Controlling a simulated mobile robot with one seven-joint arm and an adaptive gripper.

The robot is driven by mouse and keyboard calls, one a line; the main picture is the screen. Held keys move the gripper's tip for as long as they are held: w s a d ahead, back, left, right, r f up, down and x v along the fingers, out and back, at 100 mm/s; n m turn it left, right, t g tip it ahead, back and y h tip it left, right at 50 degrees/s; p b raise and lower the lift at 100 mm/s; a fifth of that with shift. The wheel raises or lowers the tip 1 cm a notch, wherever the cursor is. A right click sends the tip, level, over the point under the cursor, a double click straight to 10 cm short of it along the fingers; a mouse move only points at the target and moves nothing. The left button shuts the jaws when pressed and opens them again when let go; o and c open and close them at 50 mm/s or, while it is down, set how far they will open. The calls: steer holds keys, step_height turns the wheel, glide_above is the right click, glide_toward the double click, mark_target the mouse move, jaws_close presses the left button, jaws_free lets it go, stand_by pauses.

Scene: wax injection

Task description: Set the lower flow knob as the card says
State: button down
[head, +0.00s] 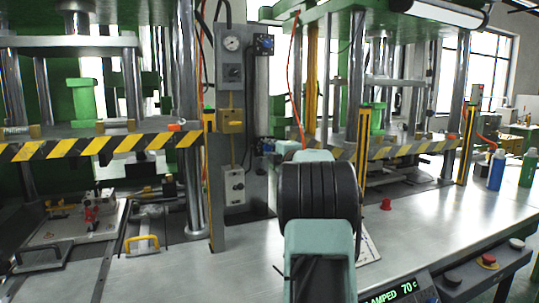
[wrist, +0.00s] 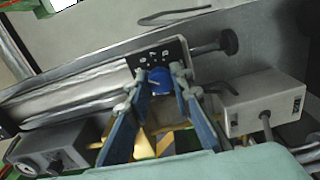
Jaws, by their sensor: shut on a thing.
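The lower flow knob (wrist: 160,80) is blue, with a pale pointer line, on a black plate with white marks in the wrist view. My gripper (wrist: 161,75) is shut on it, one fingertip on each side. The marks are too small to read. In the head view the lower knob's black plate (head: 266,146) is low on the grey panel's right edge; my gripper is not clearly visible there behind my arm. The upper flow knob (head: 264,44) sits higher on that edge. No readable card shows; a pale sheet (head: 368,248) on the table is mostly hidden by my arm.
A dial box (wrist: 52,148) and a pale switch box (wrist: 262,100) flank the knob. A black-ended rod (wrist: 228,42) sticks out near it. Striped press edges (head: 100,146) stand left and right. A red cone (head: 386,203) and blue bottle (head: 497,170) stand on the table.

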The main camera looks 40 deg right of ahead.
steer(key=shift+n, duration=0.5)
steer(key=shift+b, duration=0.3)
steer(key=c, duration=1.7)
jaws_free()
steer(key=shift+s, duration=0.15)
steer(key=v, duration=1.1)
steer(key=shift+s+a, duration=0.2)
steer(key=shift+s, duration=0.15)
